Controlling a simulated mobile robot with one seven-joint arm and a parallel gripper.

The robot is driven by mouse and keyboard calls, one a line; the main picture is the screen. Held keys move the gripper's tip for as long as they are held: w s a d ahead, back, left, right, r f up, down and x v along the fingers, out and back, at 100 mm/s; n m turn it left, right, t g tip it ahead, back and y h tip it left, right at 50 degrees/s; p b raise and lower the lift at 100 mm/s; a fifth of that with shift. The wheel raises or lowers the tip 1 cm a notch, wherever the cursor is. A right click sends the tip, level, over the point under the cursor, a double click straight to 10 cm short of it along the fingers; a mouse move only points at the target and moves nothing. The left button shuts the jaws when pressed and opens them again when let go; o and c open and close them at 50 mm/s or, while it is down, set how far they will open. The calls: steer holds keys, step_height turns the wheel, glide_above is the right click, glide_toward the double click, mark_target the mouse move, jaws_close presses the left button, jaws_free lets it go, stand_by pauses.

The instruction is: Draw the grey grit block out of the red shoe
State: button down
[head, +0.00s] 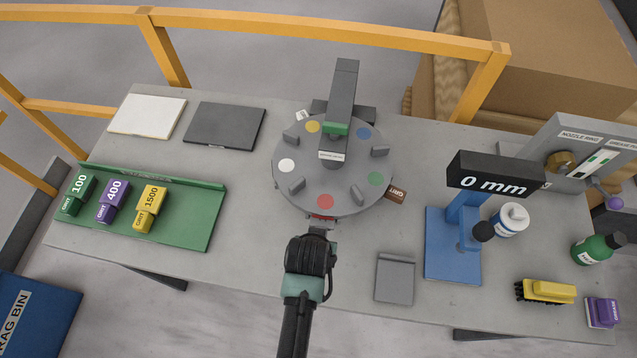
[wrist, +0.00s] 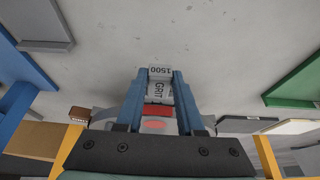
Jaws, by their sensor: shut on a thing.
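The grey grit block (wrist: 158,88), with 1500 and GRIT lettering, sits between the two blue fingers of my gripper (wrist: 159,80) in the wrist view. My gripper is shut on it. The red shoe (wrist: 158,111) shows just beyond the block's far end, and the two look touching; how deep the block sits is hidden. In the head view the red shoe (head: 322,217) is at the near rim of the grey disc (head: 330,185), below the red dot. My gripper (head: 319,231) reaches it from the near side and mostly hides the block.
A brown grit block (head: 397,193) and a white one (head: 302,115) stick out from the disc's rim. A green tray (head: 210,225) holds green, purple and yellow blocks at left. A blue stand (head: 452,262) with a 0 mm display and a grey plate (head: 395,280) are right.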

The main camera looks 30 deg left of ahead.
steer(key=shift+s, duration=0.15)
steer(key=shift+s+d+p, duration=0.2)
steer(key=shift+s+p, duration=0.15)
steer(key=shift+s, duration=0.15)
steer(key=shift+s, duration=0.15)
steer(key=shift+c, duration=2.2)
jaws_free()
steer(key=shift+s+r, duration=0.1)
steer(key=b+v, duration=0.1)
steer(key=v, duration=1.1)
steer(key=shift+s+r, duration=0.15)
steer(key=shift+r, duration=0.2)
steer(key=shift+d, duration=0.15)
